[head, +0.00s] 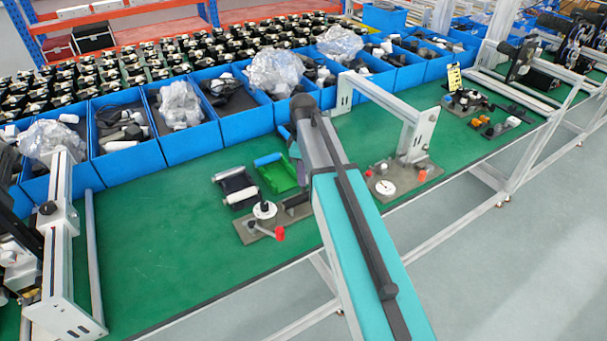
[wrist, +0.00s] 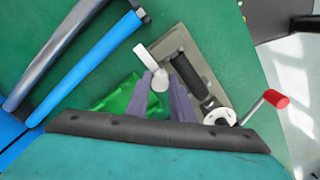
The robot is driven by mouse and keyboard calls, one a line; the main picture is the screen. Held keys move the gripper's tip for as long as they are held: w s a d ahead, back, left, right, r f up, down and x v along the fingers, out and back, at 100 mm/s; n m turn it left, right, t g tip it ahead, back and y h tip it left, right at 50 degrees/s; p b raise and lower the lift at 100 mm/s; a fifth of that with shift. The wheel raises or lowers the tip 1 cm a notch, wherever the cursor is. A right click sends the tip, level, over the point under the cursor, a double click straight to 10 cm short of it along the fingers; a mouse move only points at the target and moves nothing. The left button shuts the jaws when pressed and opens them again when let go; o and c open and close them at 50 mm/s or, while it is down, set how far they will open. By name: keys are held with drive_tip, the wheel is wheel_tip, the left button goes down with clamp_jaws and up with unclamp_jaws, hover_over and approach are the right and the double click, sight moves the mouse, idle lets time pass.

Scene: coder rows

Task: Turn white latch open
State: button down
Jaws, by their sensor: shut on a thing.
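In the wrist view the white latch (wrist: 146,58) is a short white lever with a rounded end, at the upper-left end of a grey fixture plate (wrist: 208,62). The two purple-grey fingers of my gripper (wrist: 163,85) are shut on its rounded end. The plate also carries a dark cylinder (wrist: 188,74), a white disc (wrist: 219,117) and a crank with a red knob (wrist: 275,99). In the head view this plate (head: 247,233) is partly behind my arm, which hides the latch and the gripped point. How far the latch is turned I cannot tell.
A green tray (head: 278,177) and a black-and-white roller part (head: 236,187) lie beside the fixture. Blue bins (head: 190,143) line the back. A second fixture plate (head: 405,178) and a metal frame (head: 418,132) stand to the right.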

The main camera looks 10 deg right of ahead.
drive_tip(key=shift+n, duration=0.3)
drive_tip(key=c, duration=1.5)
unclamp_jaws()
drive_tip(key=shift+c, duration=0.2)
drive_tip(key=shift+r, duration=0.2)
wheel_tip(320, 180, up, 13)
drive_tip(key=b, duration=0.3)
drive_tip(key=shift+r, duration=0.2)
